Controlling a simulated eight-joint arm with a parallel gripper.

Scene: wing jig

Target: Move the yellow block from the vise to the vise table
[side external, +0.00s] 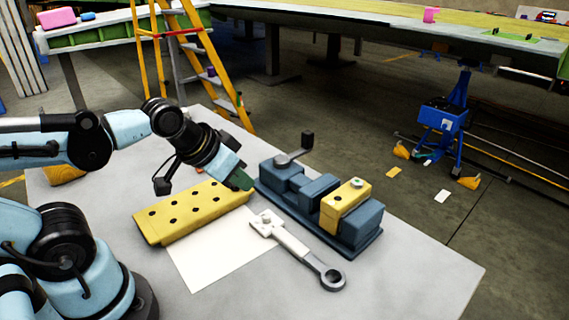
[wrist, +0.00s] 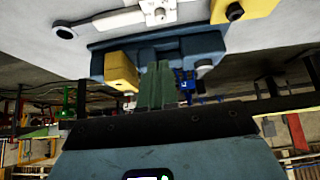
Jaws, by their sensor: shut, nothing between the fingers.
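The yellow block (side external: 345,202) sits upright between the jaws of the blue vise (side external: 283,190), toward its right end. A small pale knob shows at its top. In the wrist view the yellow block (wrist: 121,68) shows at left beside the dark blue vise (wrist: 180,50). My gripper (side external: 243,182) is shut and empty, just left of the vise and apart from the block. Its green fingers (wrist: 156,85) are together in the wrist view. The vise stands on the pale grey vise table (side external: 410,265).
A yellow plate with holes (side external: 192,211) lies left of the vise, close to my gripper. A grey wrench-like tool (side external: 300,247) and a white sheet (side external: 213,268) lie in front. The table's front right is clear. The vise handle (side external: 296,152) sticks up behind.

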